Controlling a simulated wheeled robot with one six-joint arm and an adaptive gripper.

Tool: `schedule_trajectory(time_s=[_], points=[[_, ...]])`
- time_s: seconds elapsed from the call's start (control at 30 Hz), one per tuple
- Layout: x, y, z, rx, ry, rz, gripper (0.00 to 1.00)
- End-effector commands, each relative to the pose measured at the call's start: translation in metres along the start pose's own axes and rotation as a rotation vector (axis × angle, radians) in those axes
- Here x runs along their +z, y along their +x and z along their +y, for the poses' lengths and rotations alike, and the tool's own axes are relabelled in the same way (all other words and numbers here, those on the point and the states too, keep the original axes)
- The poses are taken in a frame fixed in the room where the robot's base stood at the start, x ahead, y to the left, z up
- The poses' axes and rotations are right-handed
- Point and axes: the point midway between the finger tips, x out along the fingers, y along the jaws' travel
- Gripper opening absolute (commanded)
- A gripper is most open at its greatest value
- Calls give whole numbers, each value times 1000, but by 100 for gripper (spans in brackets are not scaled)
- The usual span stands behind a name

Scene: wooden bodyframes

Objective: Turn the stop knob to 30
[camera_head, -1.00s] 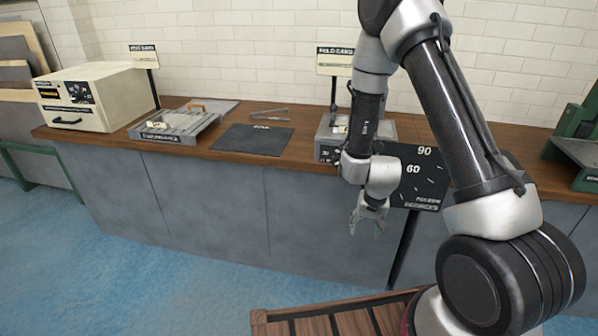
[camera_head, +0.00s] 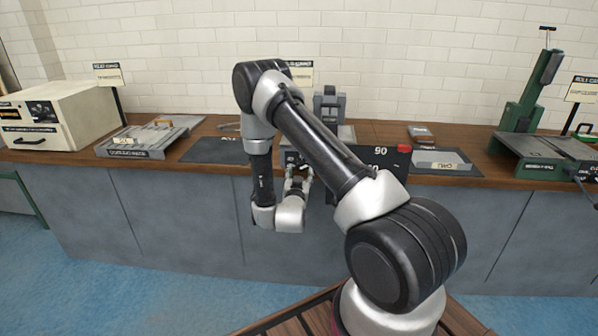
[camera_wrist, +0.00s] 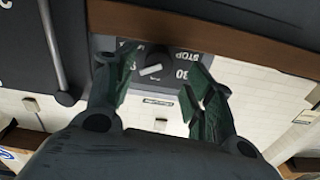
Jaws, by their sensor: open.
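The stop knob (camera_wrist: 157,62) is a dark round dial with a white pointer bar, set in a grey panel (camera_wrist: 140,87) in the wrist view. "STOP" and "30" are printed to the right of the knob. The pointer slants to the lower left, away from the 30 mark. My gripper (camera_wrist: 161,82) is open and empty, its green-padded fingers to the left and right of the knob. I cannot tell whether they touch it. In the head view my gripper (camera_head: 298,180) is at the bench's front edge, and the knob is not discernible there.
The wooden bench edge (camera_wrist: 200,30) crosses the top of the wrist view. In the head view a black board with numbers (camera_head: 362,185) hangs right of my gripper. A grey machine (camera_head: 330,108) stands behind it, and a green press (camera_head: 530,110) at the right.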

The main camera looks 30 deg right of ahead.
Motion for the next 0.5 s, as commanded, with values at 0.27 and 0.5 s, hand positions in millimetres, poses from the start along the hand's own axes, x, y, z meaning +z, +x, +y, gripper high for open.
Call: schedule_trajectory(time_s=[0.27,0.5], points=[[0,32,0,0,1,-1,54],[0,34,0,-1,-1,-2,54]])
